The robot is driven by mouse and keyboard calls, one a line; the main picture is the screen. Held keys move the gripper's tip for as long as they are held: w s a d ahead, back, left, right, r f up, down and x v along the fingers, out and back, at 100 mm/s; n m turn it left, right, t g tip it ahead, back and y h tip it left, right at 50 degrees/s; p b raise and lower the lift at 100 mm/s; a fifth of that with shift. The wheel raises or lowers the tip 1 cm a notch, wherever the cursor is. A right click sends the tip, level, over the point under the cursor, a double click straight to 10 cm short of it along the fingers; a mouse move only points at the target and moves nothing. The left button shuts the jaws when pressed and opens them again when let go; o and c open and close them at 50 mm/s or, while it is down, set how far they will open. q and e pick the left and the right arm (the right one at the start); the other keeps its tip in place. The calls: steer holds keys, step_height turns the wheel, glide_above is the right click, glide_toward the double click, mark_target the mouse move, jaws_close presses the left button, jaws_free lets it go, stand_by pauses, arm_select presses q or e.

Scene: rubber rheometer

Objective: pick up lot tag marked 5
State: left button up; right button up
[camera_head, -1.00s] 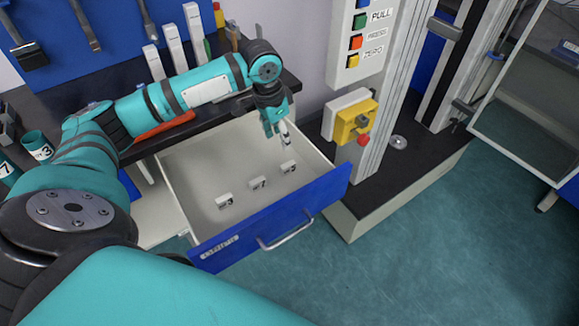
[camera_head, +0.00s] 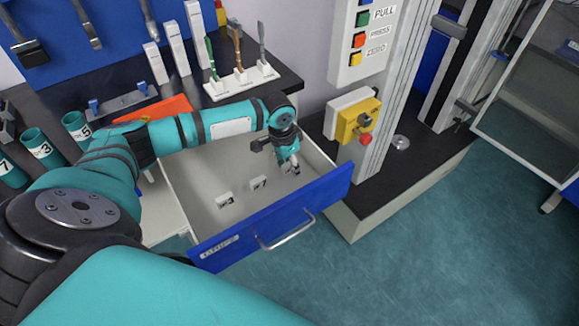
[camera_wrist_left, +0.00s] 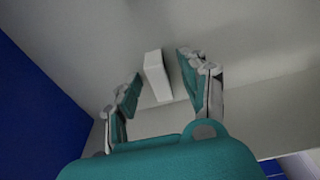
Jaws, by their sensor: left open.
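Two small white lot tags show in the open drawer (camera_head: 195,175) in the head view: one nearer the front left (camera_head: 225,199) and one in the middle (camera_head: 258,182). Their marks are too small to read surely. My left gripper (camera_head: 290,168) points down into the drawer at its right side and hides the spot where a third tag stood. In the left wrist view a plain white tag (camera_wrist_left: 156,77) lies between the parted fingers of the left gripper (camera_wrist_left: 160,70), with gaps on both sides; its mark is not visible. My right gripper is not in view.
The drawer's blue front (camera_head: 275,222) and side walls surround the gripper. Teal cups marked 7, 3 (camera_head: 42,149) and 5 (camera_head: 78,127) stand on the dark counter. A tool rack (camera_head: 240,82) is behind the arm. A yellow switch box (camera_head: 355,122) stands right of the drawer.

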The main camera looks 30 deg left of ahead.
arm_select(q)
jaws_close()
steer(key=shift+r, duration=0.1)
